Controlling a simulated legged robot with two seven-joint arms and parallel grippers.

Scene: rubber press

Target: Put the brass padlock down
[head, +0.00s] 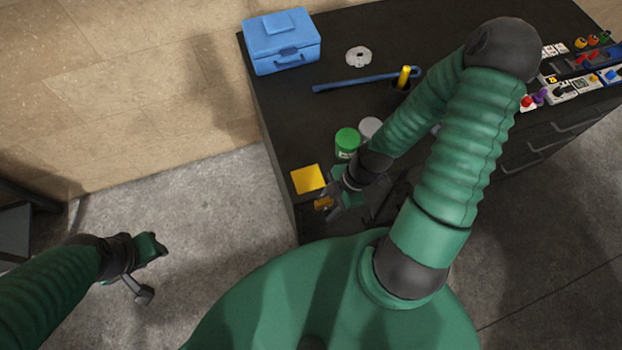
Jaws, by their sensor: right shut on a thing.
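The brass padlock (323,203) shows as a small gold piece at the fingertips of my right gripper (332,198). The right gripper is shut on it, near the front left corner of the dark workbench (275,130). The gripper hides part of the padlock, and I cannot tell whether the padlock touches the bench top. A yellow square (308,179) lies on the bench just behind the padlock. My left gripper (150,270) hangs over the grey floor at the left, away from the bench, and its finger opening is unclear.
A green-lidded jar (347,141) and a grey-lidded one (370,129) stand close behind my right gripper. A blue toolbox (281,41), a white disc (358,56) and a blue bar (350,82) lie farther back. Switches and small devices (575,85) line the right end.

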